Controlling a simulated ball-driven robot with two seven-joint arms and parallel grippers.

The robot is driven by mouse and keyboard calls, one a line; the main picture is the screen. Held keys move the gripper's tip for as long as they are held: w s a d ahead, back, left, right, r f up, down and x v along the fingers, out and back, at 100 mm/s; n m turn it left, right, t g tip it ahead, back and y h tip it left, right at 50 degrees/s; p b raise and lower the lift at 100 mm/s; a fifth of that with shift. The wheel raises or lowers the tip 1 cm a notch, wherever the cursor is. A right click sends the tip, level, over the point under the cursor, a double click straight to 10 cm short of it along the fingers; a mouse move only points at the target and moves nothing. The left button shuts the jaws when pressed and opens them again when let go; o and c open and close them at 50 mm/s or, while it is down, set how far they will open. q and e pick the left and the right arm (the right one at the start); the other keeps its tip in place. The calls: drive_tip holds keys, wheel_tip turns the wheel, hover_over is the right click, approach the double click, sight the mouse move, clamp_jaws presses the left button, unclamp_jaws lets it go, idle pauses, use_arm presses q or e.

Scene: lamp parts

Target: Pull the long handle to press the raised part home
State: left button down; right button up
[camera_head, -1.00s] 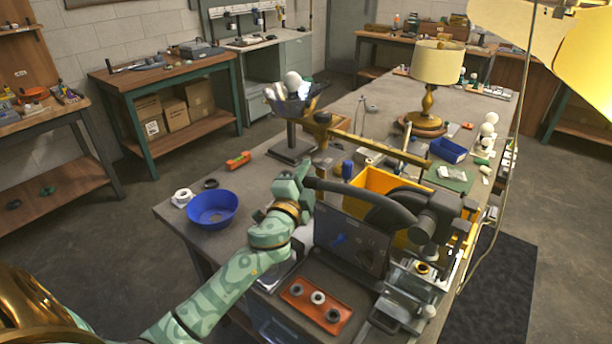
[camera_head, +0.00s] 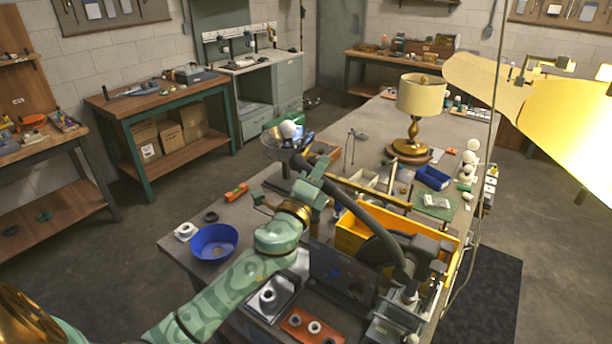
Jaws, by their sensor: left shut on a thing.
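The long dark handle (camera_head: 362,218) belongs to a bench press (camera_head: 432,255) at the front right of the workbench. It slopes up and left from its pivot, with its free end high. My left gripper (camera_head: 317,181), on a green patterned arm, is shut on the handle near that free end. The lower part of the press (camera_head: 398,318) stands at the bench's front edge. The raised part is too small and covered to make out there. My right gripper is not in view.
A yellow bin (camera_head: 352,236) stands right behind the handle, and a dark panel (camera_head: 342,272) below it. A red tray with rings (camera_head: 298,321), a metal block (camera_head: 270,298) and a blue bowl (camera_head: 205,246) are near the front. A table lamp (camera_head: 421,95) stands farther back.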

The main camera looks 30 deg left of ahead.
use_arm(q)
drive_tip(key=d+r+m+h+p, duration=0.2)
drive_tip(key=d+r+m+p, duration=0.4)
drive_tip(key=d+r, duration=0.2)
drive_tip(key=shift+s+t+h, duration=0.3)
drive_tip(key=shift+r, duration=0.15)
drive_tip(key=c, duration=1.4)
unclamp_jaws()
drive_tip(key=shift+o, duration=1.3)
drive_tip(key=shift+d, duration=0.25)
